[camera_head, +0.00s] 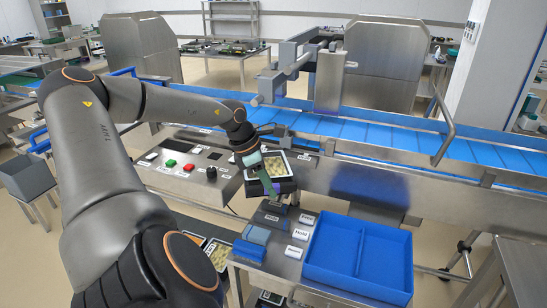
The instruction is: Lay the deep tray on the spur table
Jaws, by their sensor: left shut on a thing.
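A dark deep tray (286,184) with a pale rim and beige contents is near the middle of the view, in front of the conveyor. My left gripper (268,182) is shut on it, at its left part. The fingers cover some of the tray, and I cannot tell whether its underside touches anything. No label marks the spur table, and I cannot tell which steel surface it is. My right gripper is not in view.
A blue belt conveyor (400,142) crosses behind the tray. A control panel (185,168) with red and green buttons is left of it. A blue two-part bin (359,258) and small labelled blocks (298,234) stand on the front bench. Another filled tray (218,255) sits lower left.

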